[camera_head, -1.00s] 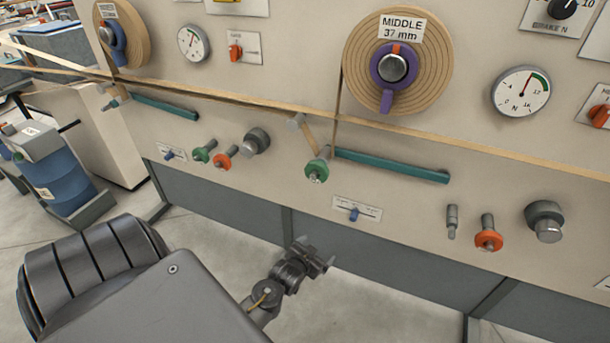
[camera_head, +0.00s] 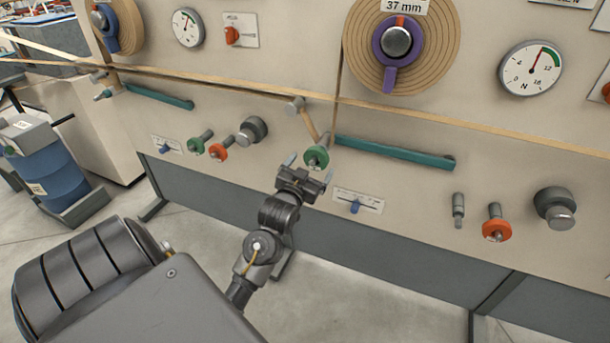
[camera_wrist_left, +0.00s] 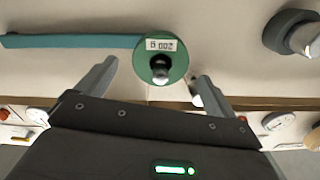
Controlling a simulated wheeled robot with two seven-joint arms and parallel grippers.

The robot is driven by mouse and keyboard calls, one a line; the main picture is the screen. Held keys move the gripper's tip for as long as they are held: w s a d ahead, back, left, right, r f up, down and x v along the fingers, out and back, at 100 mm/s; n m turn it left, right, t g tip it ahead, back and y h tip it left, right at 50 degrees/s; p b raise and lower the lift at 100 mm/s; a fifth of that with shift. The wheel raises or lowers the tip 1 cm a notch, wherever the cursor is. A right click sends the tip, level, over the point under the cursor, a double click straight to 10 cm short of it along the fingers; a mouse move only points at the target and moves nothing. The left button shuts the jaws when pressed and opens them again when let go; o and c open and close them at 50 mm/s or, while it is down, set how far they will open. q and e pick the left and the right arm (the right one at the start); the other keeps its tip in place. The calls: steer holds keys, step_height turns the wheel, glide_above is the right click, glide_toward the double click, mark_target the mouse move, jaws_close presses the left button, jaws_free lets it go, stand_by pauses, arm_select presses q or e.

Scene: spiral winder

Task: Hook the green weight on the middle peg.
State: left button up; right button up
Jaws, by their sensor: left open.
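A green disc weight (camera_head: 316,157) sits on a stub at the lower end of the short tan arm below the middle reel. In the left wrist view this green weight (camera_wrist_left: 146,70) shows face on, with a small label and a dark knob. My left gripper (camera_head: 307,169) is open just in front of it. In the wrist view the fingers stand on either side of the weight; I cannot tell whether they touch it. Another green weight (camera_head: 197,146) hangs at the left. A bare grey peg (camera_head: 458,210) stands at the right. My right gripper is not in view.
A teal bar (camera_head: 395,152) and a blue slider (camera_head: 355,206) lie near the gripper. The tan strip (camera_head: 450,117) runs across the panel above. Orange weights (camera_head: 218,152) (camera_head: 497,230) and grey weights (camera_head: 253,130) (camera_head: 556,208) stick out. The floor in front is clear.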

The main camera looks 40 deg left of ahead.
mark_target(318, 155)
arm_select(q)
steer(key=x, duration=0.6)
steer(key=shift+w+a, duration=0.1)
steer(key=shift+w, duration=0.1)
